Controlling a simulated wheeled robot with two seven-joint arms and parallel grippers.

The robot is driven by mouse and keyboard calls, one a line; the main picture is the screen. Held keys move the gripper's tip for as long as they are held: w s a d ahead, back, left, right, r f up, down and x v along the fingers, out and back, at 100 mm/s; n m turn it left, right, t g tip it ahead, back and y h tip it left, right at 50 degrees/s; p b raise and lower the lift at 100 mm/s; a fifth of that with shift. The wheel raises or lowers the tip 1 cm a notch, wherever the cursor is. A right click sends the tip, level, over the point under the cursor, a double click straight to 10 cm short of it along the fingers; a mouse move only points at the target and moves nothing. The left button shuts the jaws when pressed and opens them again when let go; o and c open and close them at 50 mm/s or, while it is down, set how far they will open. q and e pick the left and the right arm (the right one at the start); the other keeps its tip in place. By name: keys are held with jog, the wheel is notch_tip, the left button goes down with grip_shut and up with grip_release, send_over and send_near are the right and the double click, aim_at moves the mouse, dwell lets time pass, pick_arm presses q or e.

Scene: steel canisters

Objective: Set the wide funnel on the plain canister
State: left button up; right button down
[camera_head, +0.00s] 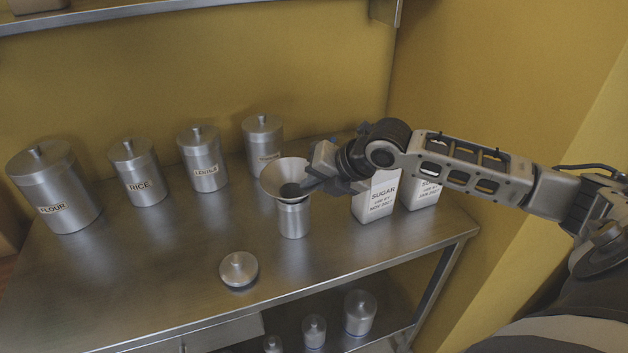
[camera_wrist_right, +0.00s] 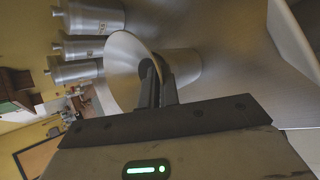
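The wide funnel (camera_head: 272,177) is a pale metal cone, mouth upward, over the plain canister (camera_head: 293,222), an unlabelled steel cylinder on the counter. The canister's mouth is hidden. My left gripper is not in view.
A loose steel lid (camera_head: 239,268) lies on the counter (camera_head: 170,265) in front. Labelled canisters, flour (camera_head: 55,185) and rice (camera_head: 136,172) among them, stand behind to the left. Sugar packets (camera_head: 376,199) stand close to the right, under my arm. Smaller canisters (camera_head: 360,312) stand on the lower shelf.

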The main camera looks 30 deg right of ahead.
jog(key=c, duration=1.6)
grip_release()
jog(key=shift+s+f, duration=0.2)
jog(key=shift+f, duration=0.25)
jog(key=shift+s+f, duration=0.1)
jog(key=shift+r, duration=0.4)
jog(key=v, duration=0.8)
jog(key=w+r+p+v, duration=0.1)
jog(key=v, duration=0.3)
jog(key=shift+s, duration=0.15)
